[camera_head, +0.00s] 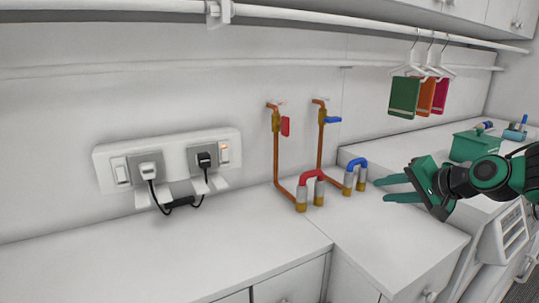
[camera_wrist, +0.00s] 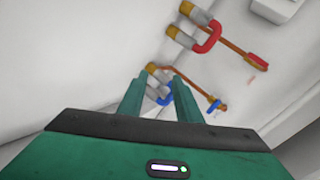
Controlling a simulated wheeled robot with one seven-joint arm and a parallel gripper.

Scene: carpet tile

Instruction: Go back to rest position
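My gripper (camera_head: 388,189) is green and black and reaches in from the right in the head view, above the white counter. Its two fingers are apart with nothing seen between them. In the wrist view the fingers (camera_wrist: 158,98) point toward a blue U-shaped hose (camera_wrist: 166,99), which shows partly behind them. In the head view that blue hose (camera_head: 357,162) stands on metal fittings to the left of the fingertips, with a gap between. I cannot judge the depth of that gap.
A red U-shaped hose (camera_head: 311,175) and copper pipes (camera_head: 276,150) with red and blue valve handles are near the wall. A wall socket (camera_head: 168,159) holds two plugs. Towels (camera_head: 404,97) hang from a rail. A green box (camera_head: 474,146) stands at right. The left counter (camera_head: 180,255) is clear.

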